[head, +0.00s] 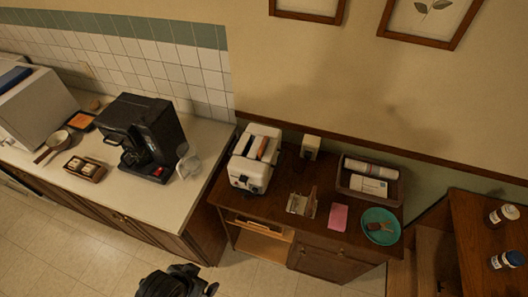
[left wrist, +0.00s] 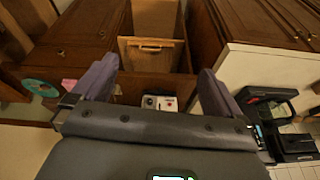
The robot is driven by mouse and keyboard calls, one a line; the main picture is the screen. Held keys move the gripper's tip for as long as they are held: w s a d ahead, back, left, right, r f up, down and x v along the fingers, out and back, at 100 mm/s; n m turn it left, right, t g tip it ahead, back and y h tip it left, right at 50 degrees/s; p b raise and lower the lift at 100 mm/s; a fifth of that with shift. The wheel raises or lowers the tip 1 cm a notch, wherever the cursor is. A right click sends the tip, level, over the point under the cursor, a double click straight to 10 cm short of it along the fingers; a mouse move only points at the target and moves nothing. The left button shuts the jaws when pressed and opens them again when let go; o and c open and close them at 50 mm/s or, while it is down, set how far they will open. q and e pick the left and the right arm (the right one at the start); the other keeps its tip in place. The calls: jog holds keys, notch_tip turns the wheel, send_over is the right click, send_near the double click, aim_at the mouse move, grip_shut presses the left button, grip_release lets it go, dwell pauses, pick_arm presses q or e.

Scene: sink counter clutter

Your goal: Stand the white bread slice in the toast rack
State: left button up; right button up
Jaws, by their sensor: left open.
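The white toaster (head: 250,173) stands on the brown wooden counter, left of its middle. Slices stand in its top slots, a paler one (head: 250,146) and a browner one (head: 263,148); their exact colours are hard to tell. The toast rack (head: 301,203) is a small pale thing to the right of the toaster, near the counter's front; its slots are too small to make out. My left gripper (left wrist: 157,70) is open and empty in the left wrist view, its two fingers wide apart. The toaster shows small beyond its palm edge (left wrist: 160,102). My right gripper is not in view.
A pink cloth or card (head: 338,217), a teal plate (head: 371,216) and a brown basket (head: 392,190) stand right of the rack. A small pale box (head: 310,146) stands behind. A black coffee machine (head: 150,135) and glass jug (head: 188,162) are left.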

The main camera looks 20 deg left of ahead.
pick_arm(q)
jog(key=shift+d, duration=0.1)
jog(key=c, duration=1)
